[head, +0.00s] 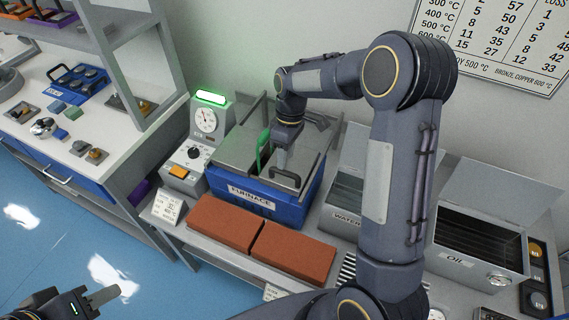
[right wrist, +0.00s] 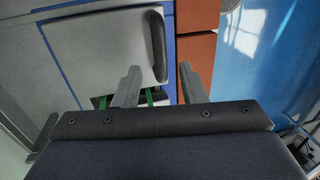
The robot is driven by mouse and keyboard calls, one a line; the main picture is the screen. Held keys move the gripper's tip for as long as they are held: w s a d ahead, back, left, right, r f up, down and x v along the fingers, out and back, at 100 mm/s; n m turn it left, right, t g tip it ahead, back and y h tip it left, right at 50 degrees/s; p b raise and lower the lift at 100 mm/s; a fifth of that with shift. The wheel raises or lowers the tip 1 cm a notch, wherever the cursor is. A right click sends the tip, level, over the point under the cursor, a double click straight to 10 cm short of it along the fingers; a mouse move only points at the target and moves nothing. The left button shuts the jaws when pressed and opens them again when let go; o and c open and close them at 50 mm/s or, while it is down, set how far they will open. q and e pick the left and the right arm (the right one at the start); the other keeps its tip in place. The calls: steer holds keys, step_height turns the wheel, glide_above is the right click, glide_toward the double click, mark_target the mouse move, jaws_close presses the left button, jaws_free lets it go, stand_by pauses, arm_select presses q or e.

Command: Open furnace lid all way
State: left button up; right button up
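The furnace (head: 245,195) is a blue box with a "FURNACE" label, standing on the bench in the head view. Its grey lid (right wrist: 100,42) has a dark bar handle (right wrist: 157,45) in the right wrist view. My right gripper (head: 283,165) is over the furnace top. Its two fingers (right wrist: 158,86) are apart and empty, with the handle between them in the picture; whether they touch it I cannot tell. A green part (head: 262,150) shows beside the gripper. My left gripper (head: 92,302) is low at the left, away from the furnace, its fingers not clear.
Two red-brown bricks (head: 255,240) lie in front of the furnace. A control unit with a dial (head: 205,122) and green light stands left of it. Open-lidded water (head: 345,220) and oil (head: 480,250) tanks stand to the right. The blue floor (head: 100,255) is clear.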

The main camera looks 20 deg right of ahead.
steer(key=shift+s+a+f, duration=0.15)
steer(key=shift+a+f, duration=0.05)
steer(key=shift+f, duration=0.85)
steer(key=shift+s+a+f, duration=0.1)
steer(key=shift+a+f, duration=0.05)
steer(key=shift+f, duration=0.85)
jaws_close()
